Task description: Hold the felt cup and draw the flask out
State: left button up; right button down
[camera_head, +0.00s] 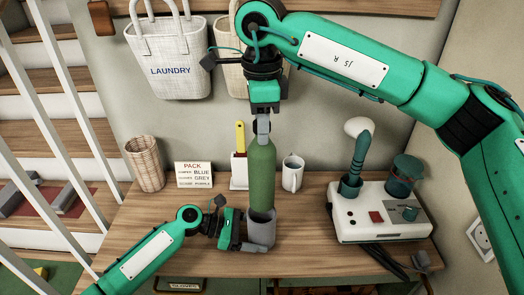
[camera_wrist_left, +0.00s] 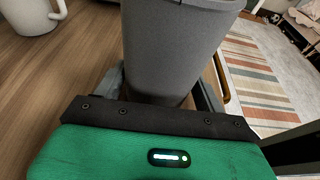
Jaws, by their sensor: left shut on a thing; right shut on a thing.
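The grey felt cup (camera_head: 261,232) stands upright on the wooden bench near its front edge. It fills the middle of the left wrist view (camera_wrist_left: 180,50). My left gripper (camera_head: 250,245) is shut on the cup low on its side, its fingers around the cup in the left wrist view (camera_wrist_left: 165,90). The green flask (camera_head: 262,172) stands upright above the cup, its lower end inside or behind the rim; how deep it sits is hidden. My right gripper (camera_head: 263,128) comes from above and is shut on the grey top of the flask.
A white mug (camera_head: 292,174), a white holder with a yellow-handled tool (camera_head: 239,170), a pack sign (camera_head: 194,175) and a wicker basket (camera_head: 145,163) stand behind. A white machine (camera_head: 380,212) is at right. Laundry bags (camera_head: 168,60) hang on the wall.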

jog(key=shift+r, duration=1.35)
pick_arm(q)
jog(key=o, duration=0.8)
jog(key=shift+o, duration=0.2)
